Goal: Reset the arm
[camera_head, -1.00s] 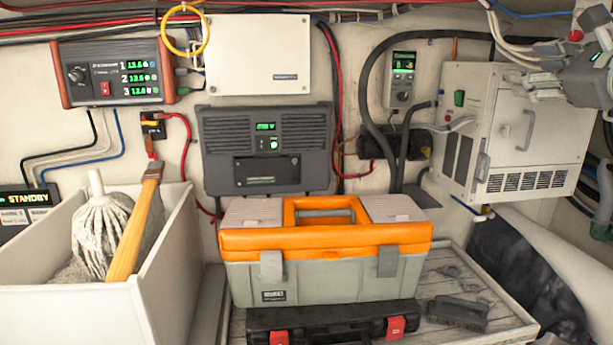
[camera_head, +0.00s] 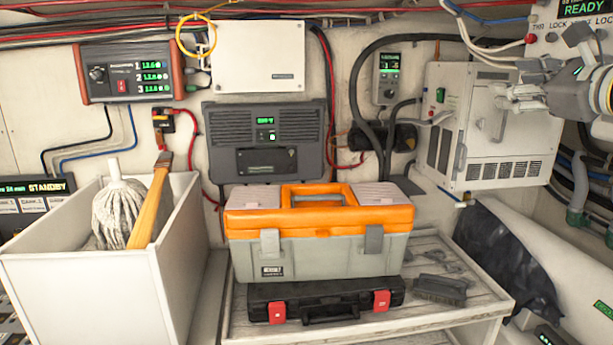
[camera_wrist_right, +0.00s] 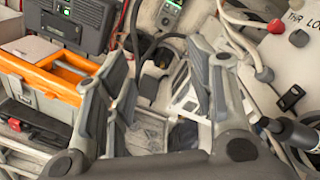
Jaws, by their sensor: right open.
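My right gripper (camera_head: 512,82) is at the upper right of the head view, in front of the white vented cabinet (camera_head: 490,120). Its jaws point left, stand apart and hold nothing. In the right wrist view the two fingers of the right gripper (camera_wrist_right: 158,65) are spread, with the cabinet partly visible between and beyond them. I cannot tell whether it touches the cabinet. My left gripper is not in view.
An orange and grey toolbox (camera_head: 320,250) stands on a slatted bench (camera_head: 430,318), behind a black case (camera_head: 325,303) and beside a brush (camera_head: 440,288). A white bin (camera_head: 90,285) holds a mop head (camera_head: 122,213). A READY panel (camera_head: 570,35) is near my right arm.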

